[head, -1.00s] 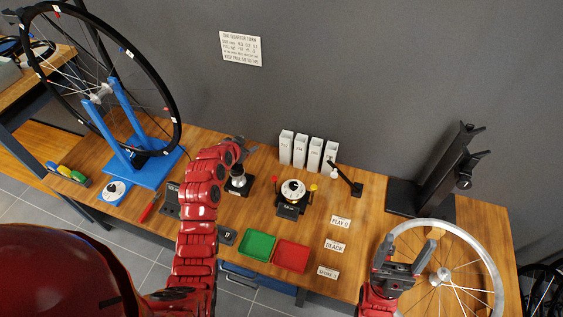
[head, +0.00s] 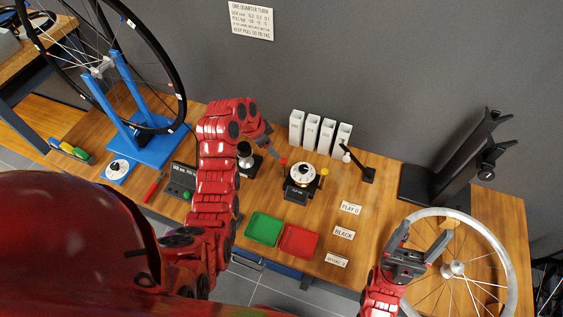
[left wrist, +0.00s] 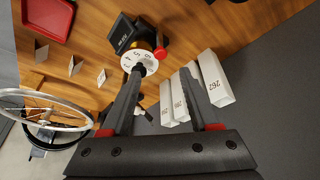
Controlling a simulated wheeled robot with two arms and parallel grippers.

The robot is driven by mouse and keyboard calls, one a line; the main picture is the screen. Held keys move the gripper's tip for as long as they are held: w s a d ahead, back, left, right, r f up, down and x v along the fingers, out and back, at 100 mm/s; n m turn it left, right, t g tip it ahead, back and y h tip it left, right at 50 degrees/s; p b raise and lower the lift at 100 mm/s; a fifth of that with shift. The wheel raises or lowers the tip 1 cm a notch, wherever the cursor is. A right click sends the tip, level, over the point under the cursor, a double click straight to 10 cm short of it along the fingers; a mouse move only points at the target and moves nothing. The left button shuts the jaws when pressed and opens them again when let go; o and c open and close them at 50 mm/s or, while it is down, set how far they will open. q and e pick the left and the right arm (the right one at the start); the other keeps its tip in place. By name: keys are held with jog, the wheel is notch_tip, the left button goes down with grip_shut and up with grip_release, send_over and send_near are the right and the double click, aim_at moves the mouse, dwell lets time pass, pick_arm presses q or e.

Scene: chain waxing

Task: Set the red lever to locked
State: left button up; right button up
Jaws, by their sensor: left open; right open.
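A black device with a white numbered dial (head: 302,173) stands mid-table. A red-knobbed lever (head: 283,162) is on its left side and a yellow knob (head: 324,171) on its right. In the left wrist view the red knob (left wrist: 161,53) shows beside the dial (left wrist: 141,62); I cannot read the lever's setting. My left gripper (head: 270,146) is open and empty, above and just behind the device's left side. Its fingers (left wrist: 163,75) spread in front of the dial in the wrist view. My right gripper (head: 424,236) is open near the spoked wheel.
White boxes (head: 320,132) stand behind the device, with a small black arm (head: 359,166) to the right. A green tray (head: 263,229) and a red tray (head: 299,240) lie in front. A silver-topped tool (head: 246,158) stands left. A spoked wheel (head: 509,266) is at right.

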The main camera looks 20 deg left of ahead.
aim_at(283, 160)
pick_arm(q)
jog(key=p+x, duration=0.2)
jog(key=x, duration=0.5)
jog(key=shift+w+d+f, duration=0.15)
jog(key=shift+w+f, duration=0.05)
jog(key=shift+w+d+f, duration=0.1)
jog(key=shift+d+f, duration=0.05)
jog(key=shift+f, duration=0.35)
jog(key=shift+c, duration=0.2)
grip_shut()
dwell(0.7)
